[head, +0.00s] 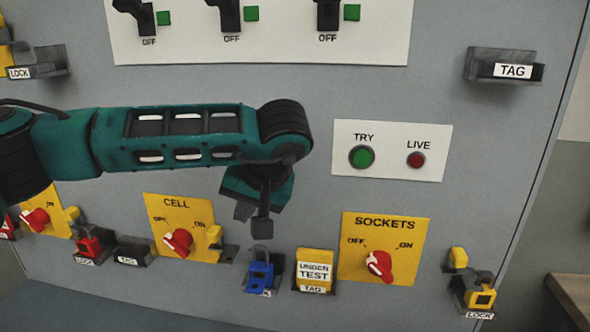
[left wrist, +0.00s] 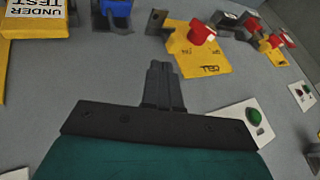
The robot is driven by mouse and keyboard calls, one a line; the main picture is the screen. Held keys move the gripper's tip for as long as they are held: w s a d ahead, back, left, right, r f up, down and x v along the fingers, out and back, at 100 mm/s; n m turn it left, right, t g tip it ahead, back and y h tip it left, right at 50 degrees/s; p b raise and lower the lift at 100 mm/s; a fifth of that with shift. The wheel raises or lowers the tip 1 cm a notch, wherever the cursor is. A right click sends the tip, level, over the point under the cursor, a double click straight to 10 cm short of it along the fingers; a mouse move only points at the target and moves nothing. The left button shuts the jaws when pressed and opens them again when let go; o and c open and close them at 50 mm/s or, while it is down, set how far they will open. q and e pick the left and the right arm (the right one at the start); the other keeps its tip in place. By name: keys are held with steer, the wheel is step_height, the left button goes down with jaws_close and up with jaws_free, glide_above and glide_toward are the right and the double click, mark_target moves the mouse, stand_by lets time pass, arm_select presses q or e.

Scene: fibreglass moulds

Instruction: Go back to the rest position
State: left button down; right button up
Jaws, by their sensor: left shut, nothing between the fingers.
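My left gripper (head: 262,226) hangs from the teal arm coming in from the left in the head view. It is shut and empty, in front of the panel, just above the blue padlock (head: 261,275). In the left wrist view the shut fingers (left wrist: 160,82) point toward the panel between the blue padlock (left wrist: 117,12) and the yellow CELL plate (left wrist: 203,55). The CELL plate (head: 172,215), with its red knob (head: 178,242), is left of the gripper in the head view. My right gripper is not in view.
The grey panel carries the SOCKETS plate (head: 408,248), the UNDER TEST tag (head: 314,268), the TRY/LIVE plate (head: 392,168) and a red padlock (head: 88,243). A yellow padlock (head: 480,294) is at lower right. An empty TAG holder (head: 503,66) is at upper right.

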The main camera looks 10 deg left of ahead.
arm_select(q)
steer(key=s+d+f+n+g+h, duration=0.2)
steer(key=s+d+f+g+h, duration=0.25)
steer(key=s+d+f, duration=0.35)
steer(key=s+d+f+n+g+h, duration=0.1)
steer(key=s+d+f+g+h, duration=0.2)
steer(key=s+d+h, duration=0.55)
steer(key=s+d+r+n+g+h, duration=0.2)
steer(key=s+d+r+n+h, duration=0.1)
steer(key=d+r+n+h, duration=0.9)
steer(key=w+a+f+m+t+y, duration=0.4)
steer(key=w+a+f+m+t, duration=0.3)
steer(key=m+t, duration=0.7)
steer(key=w+a+f+m+t+y, duration=0.45)
steer(key=a+f+m+t, duration=0.45)
steer(key=m, duration=1.1)
steer(key=s+a+f+n+g+y, duration=0.3)
steer(key=s+a+f+n, duration=0.3)
steer(key=f, duration=0.3)
steer(key=s+a+f+n+g+y, duration=0.4)
steer(key=s+a+f+n+y, duration=0.2)
steer(key=a+f+n, duration=0.3)
steer(key=shift+s+a+f, duration=0.15)
steer(key=shift+s+f, duration=0.45)
steer(key=shift+f, duration=0.2)
